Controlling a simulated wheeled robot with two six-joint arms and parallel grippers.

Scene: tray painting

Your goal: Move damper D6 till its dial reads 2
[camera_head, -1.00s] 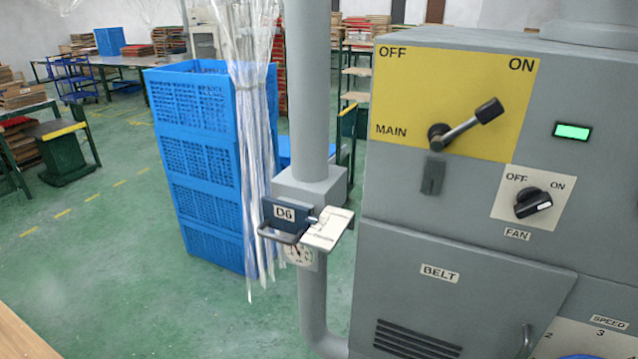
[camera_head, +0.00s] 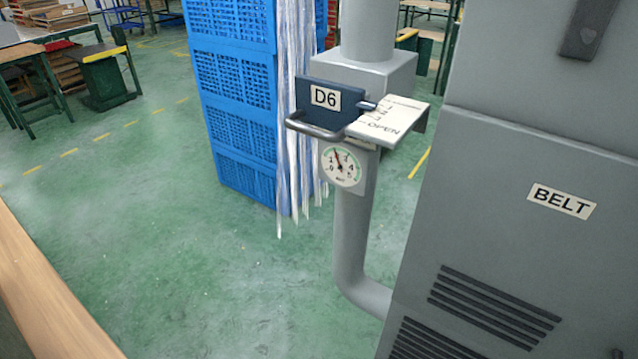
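Damper D6 (camera_head: 322,97) is a dark blue plate with a white "D6" label and a grey bar handle (camera_head: 316,128) at its front. It sits at the grey duct box, beside a white scale plate (camera_head: 391,118) marked "OPEN" at its near end. A short metal pin lies at the scale's left side. Below is a round white dial (camera_head: 341,166) with a green arc and a red needle. The needle points up and slightly left, just past the 1; the exact reading is too small to tell. Neither of my grippers is in view.
A grey vertical pipe (camera_head: 352,235) bends into the grey cabinet labelled BELT (camera_head: 520,260) at the right. Stacked blue crates (camera_head: 235,100) and clear plastic strips (camera_head: 297,150) stand behind and left of the damper. A wooden edge (camera_head: 50,290) runs along the lower left. Green floor is open between.

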